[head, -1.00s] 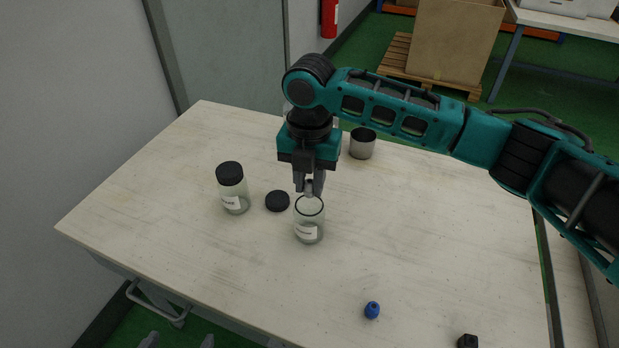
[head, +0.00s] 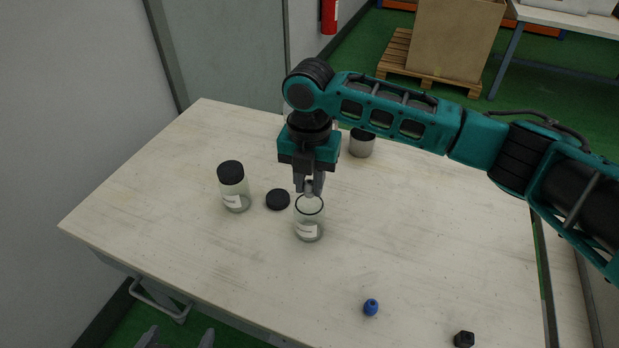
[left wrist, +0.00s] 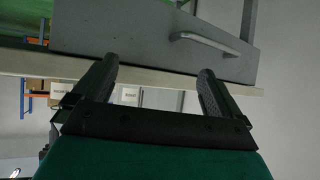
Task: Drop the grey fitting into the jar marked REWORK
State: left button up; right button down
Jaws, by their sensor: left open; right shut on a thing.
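An open glass jar (head: 309,222) with a white label stands on the table; the label's text is too small to read. A second glass jar (head: 234,190) with a black lid and a white label stands to its left. My right gripper (head: 309,188) points down right over the open jar's mouth, shut on a small grey fitting that is mostly hidden between the fingertips. My left gripper (head: 178,338) is at the bottom edge of the head view, below the table front. In the left wrist view it (left wrist: 155,82) is open and empty.
A loose black lid (head: 277,199) lies between the jars. A metal cup (head: 362,144) stands behind my right gripper. A blue fitting (head: 371,307) and a black piece (head: 464,339) lie near the front. The table's right part is clear.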

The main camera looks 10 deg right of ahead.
jog(key=shift+f+p, duration=0.15)
jog(key=shift+p, duration=0.15)
jog(key=c, duration=0.8)
grip_release()
jog(key=shift+c, duration=0.2)
jog(key=shift+r, duration=0.2)
notch_tip(320, 180, up, 3)
jog(key=shift+f+p, duration=0.15)
jog(key=shift+p, duration=1.05)
notch_tip(320, 180, up, 9)
jog(key=shift+f, duration=0.1)
